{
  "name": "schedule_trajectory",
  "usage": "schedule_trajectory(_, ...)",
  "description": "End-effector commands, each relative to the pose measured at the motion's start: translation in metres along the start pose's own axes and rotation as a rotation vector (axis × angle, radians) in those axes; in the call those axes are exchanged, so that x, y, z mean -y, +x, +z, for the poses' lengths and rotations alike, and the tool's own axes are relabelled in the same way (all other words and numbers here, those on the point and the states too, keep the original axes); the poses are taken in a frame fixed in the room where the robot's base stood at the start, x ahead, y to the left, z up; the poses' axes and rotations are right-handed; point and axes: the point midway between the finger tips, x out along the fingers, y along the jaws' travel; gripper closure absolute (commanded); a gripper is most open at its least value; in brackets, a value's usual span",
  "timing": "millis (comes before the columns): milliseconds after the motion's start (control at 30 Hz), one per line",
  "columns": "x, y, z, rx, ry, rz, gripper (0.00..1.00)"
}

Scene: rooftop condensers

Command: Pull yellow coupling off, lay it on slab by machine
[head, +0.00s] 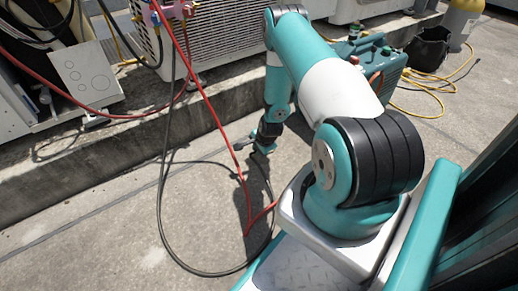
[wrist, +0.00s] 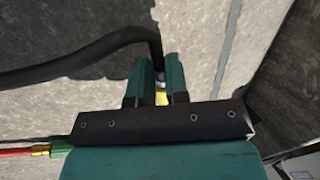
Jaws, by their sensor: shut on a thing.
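My gripper (head: 262,144) is low over the concrete slab (head: 100,225) in the head view, left of the green machine (head: 366,68). In the wrist view my gripper (wrist: 160,82) is shut on the yellow coupling (wrist: 161,98), a small patch of which shows between the two green fingers. A thick black hose (wrist: 85,63) bends down to the coupling between the fingertips. The rest of the coupling is hidden by the fingers. I cannot tell whether it touches the slab.
The black hose loops over the slab (head: 163,215), and a red hose (head: 212,100) crosses near my arm. A concrete curb (head: 90,150) carries a condenser (head: 225,40). A black bucket (head: 428,48) and yellow hose (head: 420,116) lie right of the machine. The slab at left is mostly clear.

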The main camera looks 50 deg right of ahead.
Motion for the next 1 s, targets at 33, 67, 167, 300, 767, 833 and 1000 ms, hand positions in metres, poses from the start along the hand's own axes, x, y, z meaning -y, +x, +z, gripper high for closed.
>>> schedule_trajectory(33, -0.003, 0.008, 0.000, 0.000, 0.000, -0.001, 1.00)
schedule_trajectory(67, -0.004, 0.009, 0.000, 0.000, 0.000, -0.001, 1.00)
schedule_trajectory(167, -0.005, 0.012, 0.000, 0.000, 0.000, -0.001, 1.00)
schedule_trajectory(300, -0.005, 0.012, 0.000, 0.000, -0.001, 0.000, 1.00)
schedule_trajectory(767, -0.005, 0.012, 0.000, 0.000, 0.000, 0.000, 0.55)
schedule_trajectory(833, -0.005, 0.012, 0.000, 0.000, 0.000, 0.000, 0.55)
schedule_trajectory(1000, -0.004, -0.002, 0.000, 0.000, 0.000, 0.001, 0.55)
